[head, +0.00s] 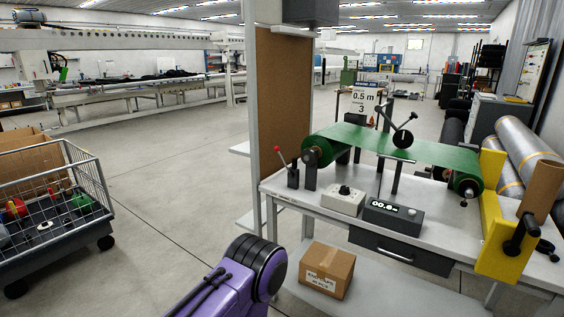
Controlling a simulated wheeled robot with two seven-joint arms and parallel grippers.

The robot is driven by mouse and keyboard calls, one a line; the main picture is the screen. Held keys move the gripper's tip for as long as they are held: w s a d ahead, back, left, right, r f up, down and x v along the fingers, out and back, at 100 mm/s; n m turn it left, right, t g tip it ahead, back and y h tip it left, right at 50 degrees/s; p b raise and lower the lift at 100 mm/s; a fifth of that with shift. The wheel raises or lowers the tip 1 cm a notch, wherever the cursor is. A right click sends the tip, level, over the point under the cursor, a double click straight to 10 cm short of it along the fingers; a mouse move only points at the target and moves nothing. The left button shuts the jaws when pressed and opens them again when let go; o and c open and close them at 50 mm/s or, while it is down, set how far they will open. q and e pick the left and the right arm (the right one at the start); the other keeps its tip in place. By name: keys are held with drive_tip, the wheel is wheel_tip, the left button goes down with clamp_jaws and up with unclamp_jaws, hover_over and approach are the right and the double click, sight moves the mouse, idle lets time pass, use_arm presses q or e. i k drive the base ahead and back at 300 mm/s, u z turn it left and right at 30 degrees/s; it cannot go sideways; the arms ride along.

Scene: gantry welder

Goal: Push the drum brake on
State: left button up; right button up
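A workbench (325,216) stands at the right with a green sheet (375,142) stretched between two rollers. At the left roller (318,152) a black lever with a red knob (280,155) rises from a dark block (293,177) on the bench top. The lever tilts up to the left. I see no label that names the drum brake; this lever beside the left roller could be it, but I cannot tell. A purple arm link of mine (225,285) shows at the bottom centre. Neither of my grippers is in view.
A white dial box (343,200) and a display box (393,219) sit on the bench front. A yellow bracket (493,215) is at its right end. A carton (327,270) lies on the lower shelf. A wire cart (50,215) stands left; the floor between is clear.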

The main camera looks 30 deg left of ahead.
sight(291, 174)
drive_tip(key=k, duration=0.6)
drive_tip(key=u, duration=0.7)
drive_tip(key=i, duration=1.7)
drive_tip(key=z, duration=0.6)
